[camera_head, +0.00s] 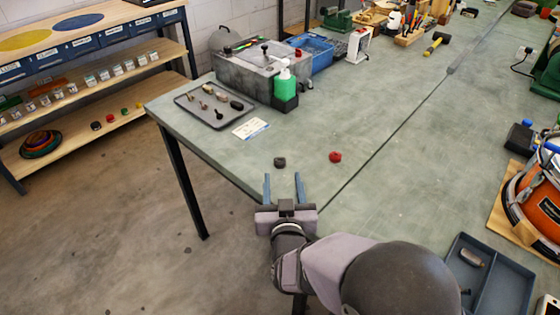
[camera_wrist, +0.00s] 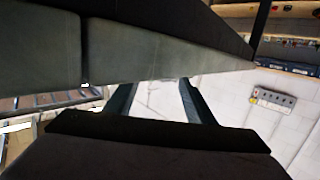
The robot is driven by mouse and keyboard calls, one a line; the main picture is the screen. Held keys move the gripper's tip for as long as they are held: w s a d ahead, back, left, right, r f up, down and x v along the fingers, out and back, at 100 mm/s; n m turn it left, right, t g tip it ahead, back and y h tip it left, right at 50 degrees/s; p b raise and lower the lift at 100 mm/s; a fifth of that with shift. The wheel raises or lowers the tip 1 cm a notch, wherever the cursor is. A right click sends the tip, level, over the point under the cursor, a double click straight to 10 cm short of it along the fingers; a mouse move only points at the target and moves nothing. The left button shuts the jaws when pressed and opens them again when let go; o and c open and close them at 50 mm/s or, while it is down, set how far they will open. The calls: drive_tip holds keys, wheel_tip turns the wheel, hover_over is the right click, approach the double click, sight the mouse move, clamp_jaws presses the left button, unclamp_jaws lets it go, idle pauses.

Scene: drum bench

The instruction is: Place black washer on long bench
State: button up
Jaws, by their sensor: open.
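A small black washer (camera_head: 280,162) lies on the green-grey long bench (camera_head: 400,170), near its front left edge. My gripper (camera_head: 283,178) is open, its two blue-grey fingers pointing at the washer from the near side. The washer appears just beyond the fingertips, with nothing seen between them. In the wrist view my open gripper (camera_wrist: 156,86) also shows empty, with pale wall behind it and the bench (camera_wrist: 140,50) across the top. The washer cannot be made out in the wrist view.
A red washer-like piece (camera_head: 335,157) lies right of the black one. A grey tray (camera_head: 228,119) of small parts, a card (camera_head: 250,128) and a green bottle (camera_head: 285,85) stand farther back. A blue-grey tray (camera_head: 505,287) is at right. Much of the middle bench is clear.

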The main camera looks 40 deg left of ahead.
sight(280, 164)
drive_tip(key=shift+p+x, duration=0.6)
drive_tip(key=shift+x, duration=2.55)
drive_tip(key=shift+s+a+r, duration=0.1)
drive_tip(key=c, duration=1.1)
